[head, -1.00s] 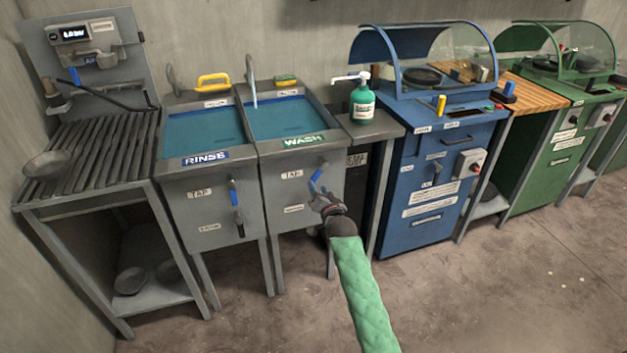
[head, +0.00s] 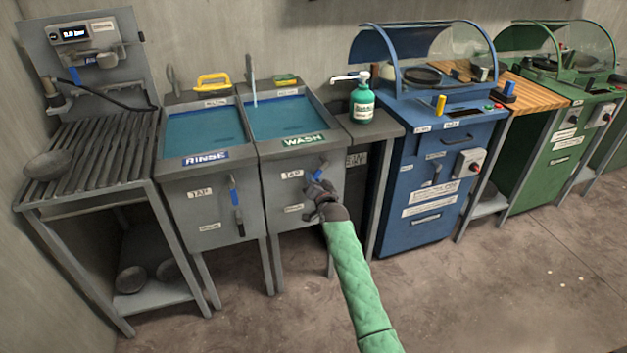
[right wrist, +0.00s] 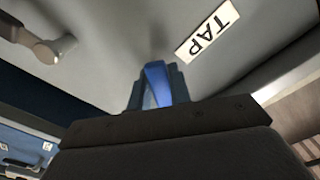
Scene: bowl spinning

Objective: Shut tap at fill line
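The wash sink (head: 292,196) has a blue tap lever (head: 320,173) on its front, beside a TAP label (head: 291,174). My right gripper (head: 318,190) is at this lever and hides its lower part. In the right wrist view, the blue lever (right wrist: 157,84) fills the gap between my fingers, which look shut on it, and the TAP label (right wrist: 207,33) is just beyond. The wash basin holds blue water (head: 290,117); a pale upright spout or stream (head: 253,88) is over its left side. No fill line can be made out. My left gripper is not in view.
The rinse sink (head: 208,190) with its own blue lever (head: 232,188) adjoins on the left. The floor in front is clear.

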